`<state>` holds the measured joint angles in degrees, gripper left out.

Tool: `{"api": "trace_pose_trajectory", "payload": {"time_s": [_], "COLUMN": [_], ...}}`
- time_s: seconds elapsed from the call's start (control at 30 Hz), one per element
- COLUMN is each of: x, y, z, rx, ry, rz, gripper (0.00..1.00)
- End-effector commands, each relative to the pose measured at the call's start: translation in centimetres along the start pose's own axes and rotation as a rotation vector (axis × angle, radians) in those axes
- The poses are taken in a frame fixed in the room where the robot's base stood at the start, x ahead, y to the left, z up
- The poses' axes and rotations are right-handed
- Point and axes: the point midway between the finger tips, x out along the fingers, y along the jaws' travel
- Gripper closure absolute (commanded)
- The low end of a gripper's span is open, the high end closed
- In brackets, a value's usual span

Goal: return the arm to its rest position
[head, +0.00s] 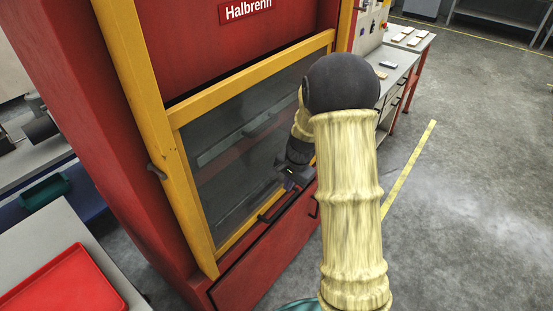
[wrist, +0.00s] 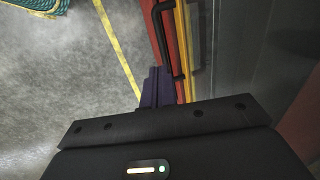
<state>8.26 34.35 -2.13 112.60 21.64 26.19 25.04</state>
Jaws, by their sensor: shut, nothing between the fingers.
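My arm, in a pale yellow quilted sleeve, reaches from the lower right of the head view toward the press. My gripper (head: 290,182) is in front of the lower part of the press's glass door (head: 245,130). In the wrist view, my gripper's fingers (wrist: 157,88) are together with nothing between them. They are near a black bar handle (wrist: 163,35) on the red and yellow front. I cannot tell whether they touch it. Part of the arm is hidden behind its dark elbow.
The red press (head: 105,110) has a yellow door frame (head: 250,80). A grey workbench (head: 395,62) with small blocks stands beyond it at right. A red tray (head: 65,285) lies on a grey table at lower left. Open floor (head: 470,170) with a yellow line (head: 410,165) is at right.

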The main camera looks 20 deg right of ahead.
Motion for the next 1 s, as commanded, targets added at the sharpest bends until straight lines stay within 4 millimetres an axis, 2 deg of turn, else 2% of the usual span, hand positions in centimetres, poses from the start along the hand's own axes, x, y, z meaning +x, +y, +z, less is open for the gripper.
{"api": "trace_pose_trajectory", "payload": {"time_s": [0.17, 0.27, 0.47, 0.7, 0.83, 1.0], "x": [-0.3, -1.7, -7.7, -15.0, -17.8, -19.0], "y": [0.0, 0.1, 1.4, 4.9, 7.0, 8.6], "z": [0.1, 0.9, 4.9, 11.1, 13.9, 15.5], "rx": [-0.008, -0.049, -0.280, -0.649, -0.829, -0.947], "ry": [0.001, 0.007, 0.035, 0.078, 0.098, 0.111], "rz": [0.000, 0.001, 0.018, 0.048, 0.064, 0.076], "gripper": [1.00, 1.00, 1.00, 1.00, 1.00, 1.00]}}
